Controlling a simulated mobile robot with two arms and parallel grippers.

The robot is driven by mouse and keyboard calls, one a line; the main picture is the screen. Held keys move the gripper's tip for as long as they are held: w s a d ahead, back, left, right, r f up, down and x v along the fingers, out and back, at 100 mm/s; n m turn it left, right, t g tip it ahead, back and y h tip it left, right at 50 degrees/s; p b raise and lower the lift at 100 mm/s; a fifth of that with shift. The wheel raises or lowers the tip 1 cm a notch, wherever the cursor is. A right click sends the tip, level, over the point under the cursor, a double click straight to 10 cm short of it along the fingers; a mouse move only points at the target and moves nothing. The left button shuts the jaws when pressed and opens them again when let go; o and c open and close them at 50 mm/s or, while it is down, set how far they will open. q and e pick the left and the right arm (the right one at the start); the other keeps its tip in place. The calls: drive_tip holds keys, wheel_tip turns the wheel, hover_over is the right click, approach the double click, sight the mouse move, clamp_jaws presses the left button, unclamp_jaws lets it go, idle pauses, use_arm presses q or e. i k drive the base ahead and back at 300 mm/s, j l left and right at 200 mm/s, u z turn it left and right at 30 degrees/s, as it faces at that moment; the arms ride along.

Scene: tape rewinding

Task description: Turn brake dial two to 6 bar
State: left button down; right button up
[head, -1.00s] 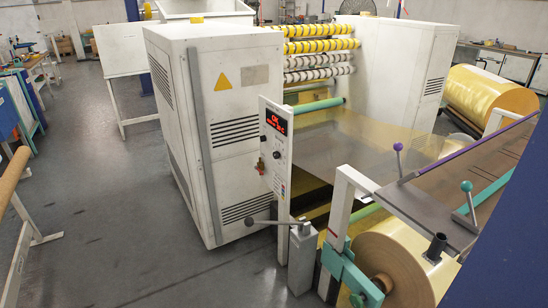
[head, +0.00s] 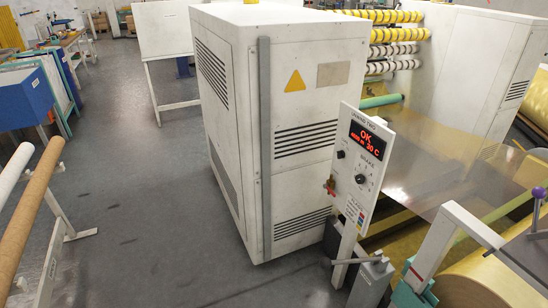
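A white upright control panel (head: 353,204) stands in front of the rewinding machine, right of the middle. Its red display (head: 367,142) reads OK and 30 C, with a smaller line that is hard to read. Below the display is a brake dial (head: 360,179), a dark knob under a label that looks like BRAKE. A smaller dark knob (head: 341,154) sits to its upper left. The dial's setting is too small to read. Neither of my grippers is in view.
A large white machine cabinet (head: 293,120) stands behind the panel. A grey post with a lever (head: 372,280) stands at the panel's foot. A gold roll (head: 480,283) lies at the lower right. The grey floor (head: 170,225) left of the cabinet is clear.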

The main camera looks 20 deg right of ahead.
sight(360, 179)
drive_tip(key=i+j, duration=0.1)
drive_tip(key=i, duration=0.35)
drive_tip(key=i+j+z, duration=0.1)
drive_tip(key=i, duration=0.35)
drive_tip(key=i+j, duration=0.1)
drive_tip(key=i, duration=0.35)
drive_tip(key=z, duration=0.05)
